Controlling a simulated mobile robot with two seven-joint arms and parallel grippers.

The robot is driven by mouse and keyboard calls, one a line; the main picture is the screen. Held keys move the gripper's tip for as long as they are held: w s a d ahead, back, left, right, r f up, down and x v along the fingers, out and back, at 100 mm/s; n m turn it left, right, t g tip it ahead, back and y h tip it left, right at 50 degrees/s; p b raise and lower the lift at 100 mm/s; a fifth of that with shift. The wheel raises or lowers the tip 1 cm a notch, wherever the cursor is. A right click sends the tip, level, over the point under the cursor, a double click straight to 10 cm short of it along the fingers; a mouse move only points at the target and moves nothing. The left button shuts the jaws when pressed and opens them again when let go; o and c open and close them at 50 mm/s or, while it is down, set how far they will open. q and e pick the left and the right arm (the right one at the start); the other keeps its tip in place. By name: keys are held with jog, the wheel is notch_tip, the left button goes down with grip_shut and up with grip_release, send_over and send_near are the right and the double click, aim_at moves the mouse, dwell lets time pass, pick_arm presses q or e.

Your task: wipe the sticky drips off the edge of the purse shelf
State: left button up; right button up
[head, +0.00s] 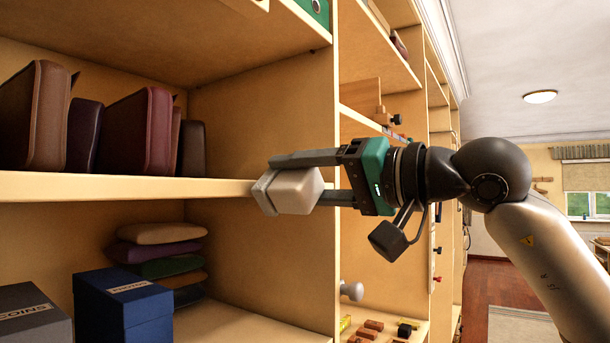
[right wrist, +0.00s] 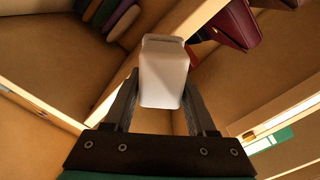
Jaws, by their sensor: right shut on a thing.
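The purse shelf (head: 110,187) runs across the left of the head view, its pale front edge facing me. Several brown and maroon purses (head: 137,130) stand on it. My right gripper (head: 288,183) is shut on a pale grey-white block (head: 296,192), with one finger above and one below it in the head view. The block is at the right end of the shelf's edge, by the upright divider; I cannot tell whether it touches. It also shows between the fingers in the right wrist view (right wrist: 163,80). I make out no drips on the visible edge. My left gripper is out of view.
Below the shelf are a stack of folded cushion-like items (head: 160,252), a blue box (head: 122,308) and a dark box (head: 32,314). The upright divider (head: 265,110) closes the compartment on the right. More shelves with small items lie beyond it.

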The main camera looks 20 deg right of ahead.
jog(key=shift+p+x, duration=0.4)
jog(key=shift+x, duration=0.65)
dwell(0.4)
jog(key=shift+d, duration=0.1)
jog(key=w+d, duration=0.2)
jog(key=d, duration=0.1)
jog(key=shift+w+p, duration=0.2)
jog(key=shift+p, duration=0.15)
jog(key=shift+s+a+b, duration=0.2)
jog(key=shift+s+a, duration=0.4)
jog(key=shift+a, duration=0.25)
jog(key=shift+s+a+b, duration=0.15)
jog(key=shift+s+a, duration=0.45)
jog(key=shift+a, duration=0.2)
